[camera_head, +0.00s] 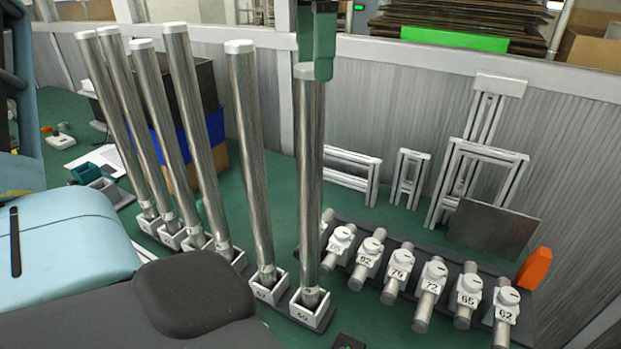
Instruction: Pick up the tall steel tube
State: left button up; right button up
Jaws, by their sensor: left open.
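Several tall steel tubes with pale caps stand in small white square sockets, leaning outward in the picture. The rightmost tall steel tube (310,180) stands in a socket (311,306) with a dark number on its front. My left gripper (316,68), green and dark, comes down from the top edge at this tube's top end. It covers part of the cap; I cannot tell whether it touches the tube. The left gripper is open. Another tall tube (250,160) stands just to the left. My right gripper is not in view.
A dark rack (400,240) of short numbered cylinders lies to the right, with an orange block (535,268) at its end. Blue and dark boxes (190,130) stand behind the left tubes.

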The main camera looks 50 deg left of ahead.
aim_at(310, 90)
pick_arm(q)
jog(key=shift+s+f, duration=0.1)
jog(key=shift+f, duration=0.15)
jog(key=f, duration=0.4)
jog(key=shift+s+p, duration=0.3)
jog(key=shift+p, duration=0.05)
jog(key=shift+f, duration=0.3)
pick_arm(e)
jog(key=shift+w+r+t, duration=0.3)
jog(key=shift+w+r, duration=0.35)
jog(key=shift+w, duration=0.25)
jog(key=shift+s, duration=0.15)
pick_arm(q)
jog(key=c, duration=0.7)
grip_shut()
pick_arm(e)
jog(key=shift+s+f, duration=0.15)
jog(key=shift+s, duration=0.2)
pick_arm(q)
jog(key=shift+r, duration=0.1)
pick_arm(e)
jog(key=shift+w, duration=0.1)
